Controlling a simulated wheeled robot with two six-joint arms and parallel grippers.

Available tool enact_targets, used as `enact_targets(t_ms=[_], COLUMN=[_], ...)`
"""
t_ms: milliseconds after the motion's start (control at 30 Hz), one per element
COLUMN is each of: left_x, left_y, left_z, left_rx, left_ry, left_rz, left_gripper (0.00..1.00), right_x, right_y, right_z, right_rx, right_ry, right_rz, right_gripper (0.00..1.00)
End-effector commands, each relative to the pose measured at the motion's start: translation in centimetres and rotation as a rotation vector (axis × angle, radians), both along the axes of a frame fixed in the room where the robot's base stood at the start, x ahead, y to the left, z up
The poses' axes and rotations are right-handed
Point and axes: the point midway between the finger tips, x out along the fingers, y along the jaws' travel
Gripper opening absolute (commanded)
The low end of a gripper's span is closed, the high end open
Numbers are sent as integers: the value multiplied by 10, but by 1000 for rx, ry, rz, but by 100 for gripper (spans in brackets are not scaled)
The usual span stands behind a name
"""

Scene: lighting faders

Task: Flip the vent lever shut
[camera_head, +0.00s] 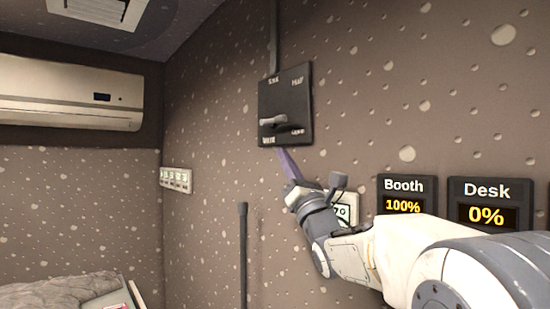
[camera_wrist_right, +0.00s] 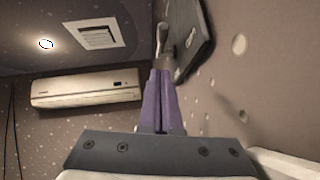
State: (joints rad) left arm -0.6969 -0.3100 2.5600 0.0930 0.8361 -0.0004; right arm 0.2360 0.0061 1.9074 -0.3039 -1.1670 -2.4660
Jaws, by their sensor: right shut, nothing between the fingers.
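The vent lever is a light grey handle (camera_head: 273,121) on a dark square plate (camera_head: 299,95) high on the wall. In the head view the handle lies roughly level in the lower part of the plate, its free end to the left; the small labels are too blurred to read surely. My right gripper (camera_head: 282,152) is shut and empty, its purple fingers pointing up just below the plate's lower edge. In the right wrist view the handle (camera_wrist_right: 161,38) shows just beyond the shut fingertips (camera_wrist_right: 161,72), beside the plate (camera_wrist_right: 192,35); I cannot tell whether they touch. My left gripper is not in view.
Booth (camera_head: 404,192) and Desk (camera_head: 486,204) displays read 100% and 0% on the wall, partly behind my right arm. A dark vertical bar (camera_head: 243,255) stands left of the arm. An air conditioner (camera_head: 70,93) and a small switch panel (camera_head: 177,180) are farther left.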

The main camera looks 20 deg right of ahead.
Motion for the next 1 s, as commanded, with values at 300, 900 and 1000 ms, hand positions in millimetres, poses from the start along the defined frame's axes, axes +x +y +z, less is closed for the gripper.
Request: enact_targets(t_ms=[300,900,1000], left_x=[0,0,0], left_y=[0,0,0], left_z=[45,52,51], left_rx=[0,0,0], left_ry=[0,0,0], left_rz=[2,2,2], left_gripper=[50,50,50], right_x=[20,20,20], right_y=[-3,-5,-3], right_z=[48,56,57], right_rx=[1,0,-3], right_ry=[1,1,8], right_rz=[-1,0,2], right_gripper=[0,0,0])
